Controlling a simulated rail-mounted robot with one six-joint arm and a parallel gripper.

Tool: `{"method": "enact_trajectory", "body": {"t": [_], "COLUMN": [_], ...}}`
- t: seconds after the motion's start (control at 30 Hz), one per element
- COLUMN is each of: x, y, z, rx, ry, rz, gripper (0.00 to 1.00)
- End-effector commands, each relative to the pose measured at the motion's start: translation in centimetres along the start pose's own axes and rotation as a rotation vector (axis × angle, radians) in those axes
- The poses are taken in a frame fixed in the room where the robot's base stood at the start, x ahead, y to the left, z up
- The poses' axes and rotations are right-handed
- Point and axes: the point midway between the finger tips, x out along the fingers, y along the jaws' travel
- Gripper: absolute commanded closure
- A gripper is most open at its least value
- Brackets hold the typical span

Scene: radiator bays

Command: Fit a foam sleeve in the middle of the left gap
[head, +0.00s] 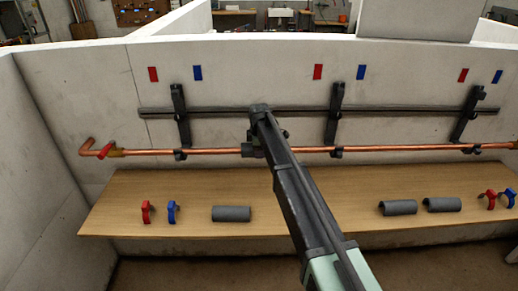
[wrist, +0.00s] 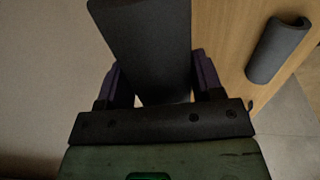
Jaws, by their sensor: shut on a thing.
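A copper pipe (head: 220,151) runs along the wall below a dark rail. The left gap is the pipe stretch between the left bracket (head: 180,115) and the middle bracket (head: 334,115). My gripper (head: 251,150) is at the pipe near the middle of this gap, partly hidden by my arm. In the wrist view, my gripper (wrist: 157,80) is shut on a dark grey foam sleeve (wrist: 150,40). The pipe does not show there, so I cannot tell whether the sleeve is around it or in front of it.
A wooden shelf (head: 190,185) below holds a foam sleeve (head: 231,213) on the left and two more (head: 397,207) (head: 442,204) on the right. Red and blue clips (head: 146,211) (head: 172,212) stand at both ends. A red handle (head: 105,150) sits at the pipe's left end.

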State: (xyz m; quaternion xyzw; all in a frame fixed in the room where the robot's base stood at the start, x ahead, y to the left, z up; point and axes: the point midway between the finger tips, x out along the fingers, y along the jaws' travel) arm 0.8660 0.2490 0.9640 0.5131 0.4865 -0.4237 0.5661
Motion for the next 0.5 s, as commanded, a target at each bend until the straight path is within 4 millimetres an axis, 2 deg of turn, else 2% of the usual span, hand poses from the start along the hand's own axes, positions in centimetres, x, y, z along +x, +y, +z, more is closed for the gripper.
{"method": "enact_trajectory", "body": {"t": [0.47, 0.5], "x": [0.65, 0.59], "y": [-0.1, -0.09], "z": [0.0, 0.0], "rx": [0.0, 0.0], "ry": [0.0, 0.0], "rz": [0.0, 0.0], "gripper": [0.62, 0.35]}}
